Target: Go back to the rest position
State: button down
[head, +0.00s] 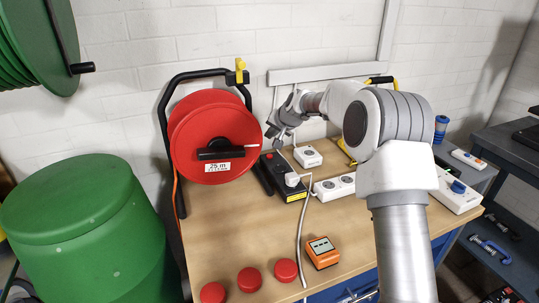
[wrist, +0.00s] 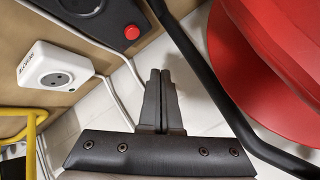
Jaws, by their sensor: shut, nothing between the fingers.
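My gripper (head: 274,138) is raised above the back of the wooden workbench (head: 235,222), just right of the red cable reel, in the head view. In the wrist view my gripper (wrist: 160,76) has its two dark fingers together with nothing between them. The fingers show against the white wall, between a black device with a red button (wrist: 131,32) and the black frame of the reel (wrist: 215,85). My arm reaches in from the right over the bench.
The red cable reel (head: 190,125) stands close left of my gripper. A white socket box (head: 307,156), a black power device (head: 284,178), a socket strip (head: 335,187) and an orange meter (head: 321,252) lie on the bench. Red caps (head: 249,279) line its front. A green barrel (head: 85,230) stands left.

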dwell(0.3)
jog(key=s+d+r+n+g+h+p, duration=0.15)
jog(key=s+d+r, duration=0.25)
jog(key=s+r, duration=0.65)
jog(key=s+d+r+n+h+p, duration=0.1)
jog(key=s+d+r+p, duration=0.2)
jog(key=s+r, duration=0.7)
jog(key=s+d+f+p, duration=0.1)
jog(key=s+d, duration=0.1)
jog(key=s, duration=0.8)
jog(key=s+d+f+h+p, duration=0.1)
jog(key=s+d, duration=0.2)
jog(key=s, duration=0.7)
jog(key=s+d+f+g+h+p, duration=0.1)
jog(key=s+d, duration=0.2)
jog(key=s, duration=0.7)
jog(key=shift+f+n+p, duration=0.25)
jog(key=shift+n+p, duration=0.1)
jog(key=shift+n, duration=0.1)
jog(key=shift+d, duration=0.1)
